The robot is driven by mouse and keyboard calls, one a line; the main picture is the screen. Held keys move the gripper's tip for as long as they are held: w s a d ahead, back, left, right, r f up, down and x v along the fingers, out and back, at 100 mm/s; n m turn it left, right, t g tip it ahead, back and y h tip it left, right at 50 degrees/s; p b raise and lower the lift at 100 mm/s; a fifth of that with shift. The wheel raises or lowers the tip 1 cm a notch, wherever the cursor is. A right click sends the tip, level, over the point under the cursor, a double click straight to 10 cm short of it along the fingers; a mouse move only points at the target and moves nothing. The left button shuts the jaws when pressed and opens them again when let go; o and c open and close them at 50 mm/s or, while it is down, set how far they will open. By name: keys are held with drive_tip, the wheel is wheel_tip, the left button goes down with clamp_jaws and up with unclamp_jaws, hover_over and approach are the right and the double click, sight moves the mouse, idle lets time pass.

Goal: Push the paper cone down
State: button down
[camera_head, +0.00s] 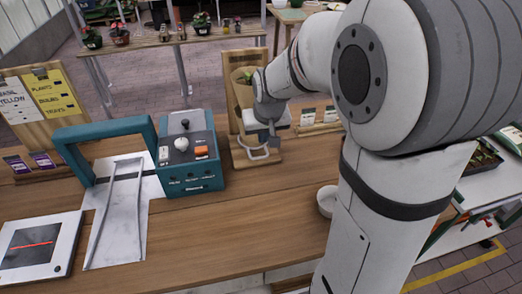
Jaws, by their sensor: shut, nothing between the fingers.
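A tan and olive cone-like wrap (242,88), which looks like the paper cone, sits on an upright wooden stand (236,52) at the back of the wooden table. My arm hides its right side, and its lower end is hard to make out. My gripper (272,143) is in front of the stand, below and to the right of the cone's visible part. It is shut and holds nothing. A pale wire loop (258,153) is beside the fingertips at the stand's foot. I cannot tell whether the gripper touches it.
A teal machine (195,175) with a teal handle bar (105,128) stands left of the stand. A flat device with a red line (38,246) lies front left. A small white round object (327,200) is beside my arm. The table's front middle (240,235) is clear.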

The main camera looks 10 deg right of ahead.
drive_tip(key=x, duration=0.5)
drive_tip(key=p+x, duration=0.1)
drive_tip(key=x, duration=0.2)
drive_tip(key=shift+s+f, duration=0.3)
drive_tip(key=shift+f, duration=0.05)
drive_tip(key=shift+f, duration=0.1)
wheel_tip(320, 180, down, 4)
drive_tip(key=b, duration=0.3)
drive_tip(key=shift+b, duration=0.35)
drive_tip(key=shift+s, duration=0.15)
drive_tip(key=shift+r+p, duration=0.45)
drive_tip(key=shift+r, duration=0.1)
drive_tip(key=w+v, duration=0.1)
drive_tip(key=v, duration=1.2)
drive_tip(key=s+r+g, duration=0.1)
drive_tip(key=s+r, duration=0.1)
drive_tip(key=s, duration=1.7)
drive_tip(key=shift+s+d+r, duration=0.15)
drive_tip(key=shift+s+d, duration=0.15)
drive_tip(key=shift+s, duration=0.05)
